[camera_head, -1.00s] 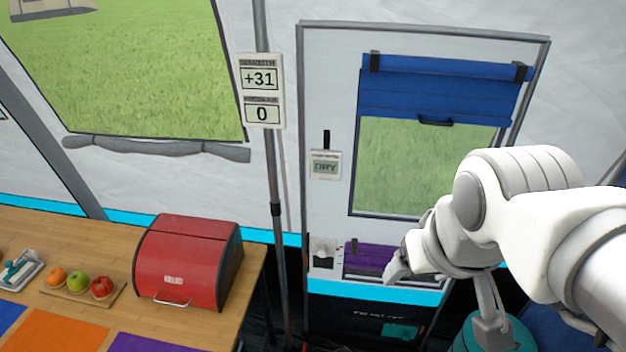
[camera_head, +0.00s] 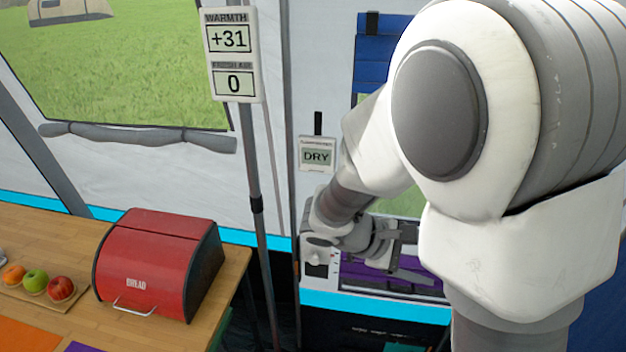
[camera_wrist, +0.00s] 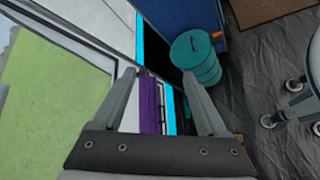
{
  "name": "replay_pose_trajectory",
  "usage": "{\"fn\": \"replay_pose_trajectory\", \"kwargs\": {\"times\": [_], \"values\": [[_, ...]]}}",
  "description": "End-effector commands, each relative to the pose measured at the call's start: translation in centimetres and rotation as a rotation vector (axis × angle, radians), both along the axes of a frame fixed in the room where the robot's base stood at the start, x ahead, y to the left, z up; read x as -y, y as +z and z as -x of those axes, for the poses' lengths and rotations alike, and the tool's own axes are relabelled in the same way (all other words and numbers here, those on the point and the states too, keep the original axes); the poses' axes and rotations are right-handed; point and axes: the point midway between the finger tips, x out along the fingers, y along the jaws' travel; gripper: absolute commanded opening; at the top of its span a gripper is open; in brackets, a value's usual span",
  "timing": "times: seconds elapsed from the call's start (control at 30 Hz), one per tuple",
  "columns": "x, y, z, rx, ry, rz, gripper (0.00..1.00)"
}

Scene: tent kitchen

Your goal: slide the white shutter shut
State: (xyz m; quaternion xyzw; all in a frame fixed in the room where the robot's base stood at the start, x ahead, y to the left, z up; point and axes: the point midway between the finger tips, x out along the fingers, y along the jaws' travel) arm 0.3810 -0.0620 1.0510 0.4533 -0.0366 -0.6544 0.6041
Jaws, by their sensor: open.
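My gripper (camera_head: 414,256) is open and empty, in front of the low vent unit at the foot of the door panel. In the wrist view my gripper's fingers (camera_wrist: 161,76) spread on both sides of a purple strip (camera_wrist: 149,108), and I cannot tell whether they touch it. The purple strip also shows in the head view (camera_head: 352,274), partly behind my gripper. A white box with a knob (camera_head: 318,262) sits at its left end. I cannot clearly make out the white shutter; my arm and gripper hide part of the unit.
A blue roll-up blind (camera_head: 370,70) hangs above. A small sign reading DRY (camera_head: 317,155) is on the wall, and a warmth display (camera_head: 232,55) is on a pole. A red bread box (camera_head: 160,265) stands on the table at left.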

Motion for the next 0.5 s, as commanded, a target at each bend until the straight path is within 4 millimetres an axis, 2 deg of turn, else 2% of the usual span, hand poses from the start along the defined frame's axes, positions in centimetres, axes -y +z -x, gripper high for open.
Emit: {"fn": "replay_pose_trajectory", "kwargs": {"times": [0.03, 0.27, 0.5], "values": [[-0.5, -2.2, -1.1, -0.028, 0.053, 0.060, 0.76], [-3.4, -7.8, -6.0, -0.105, 0.305, 0.321, 0.76], [-8.5, -15.0, -10.4, -0.156, 0.601, 0.576, 0.76]]}}
